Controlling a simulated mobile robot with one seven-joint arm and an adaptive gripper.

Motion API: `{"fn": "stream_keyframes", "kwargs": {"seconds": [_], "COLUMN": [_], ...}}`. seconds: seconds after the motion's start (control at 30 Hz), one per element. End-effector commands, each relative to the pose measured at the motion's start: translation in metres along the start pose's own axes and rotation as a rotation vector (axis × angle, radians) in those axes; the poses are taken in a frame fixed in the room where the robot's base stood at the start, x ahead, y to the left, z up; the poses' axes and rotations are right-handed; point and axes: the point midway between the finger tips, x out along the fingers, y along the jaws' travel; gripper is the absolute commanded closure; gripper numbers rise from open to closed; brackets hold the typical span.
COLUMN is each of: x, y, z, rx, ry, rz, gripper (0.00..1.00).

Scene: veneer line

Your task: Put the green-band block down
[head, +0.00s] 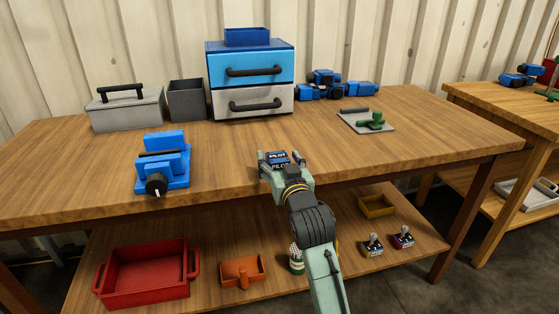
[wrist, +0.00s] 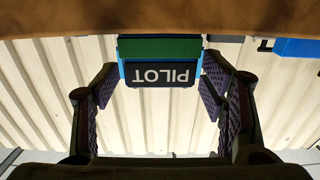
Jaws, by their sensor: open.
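The green-band block (wrist: 160,72) is blue with a green band and a dark face lettered PILOT, upside down in the wrist view. There its green side meets the brown wood surface. In the wrist view the gripper (wrist: 158,82) shows narrow gaps beside the block. The block's underside is hidden in the head view.
A blue clamp-like fixture (head: 163,165) stands left on the bench. A drawer unit (head: 252,82), grey bin (head: 186,100) and lidded grey box (head: 125,108) stand behind. A grey plate with a green part (head: 366,121) lies right. Bench wood around my gripper is clear. Trays sit on the lower shelf.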

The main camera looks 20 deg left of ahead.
Motion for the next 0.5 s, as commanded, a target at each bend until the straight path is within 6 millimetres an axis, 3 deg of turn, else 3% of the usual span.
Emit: {"fn": "stream_keyframes", "kwargs": {"seconds": [0.17, 0.5], "x": [-0.013, -0.093], "y": [0.001, 0.001], "z": [-0.001, 0.0], "rx": [0.001, 0.0], "ry": [0.002, 0.004], "rz": [0.002, 0.002], "gripper": [0.35, 0.35]}}
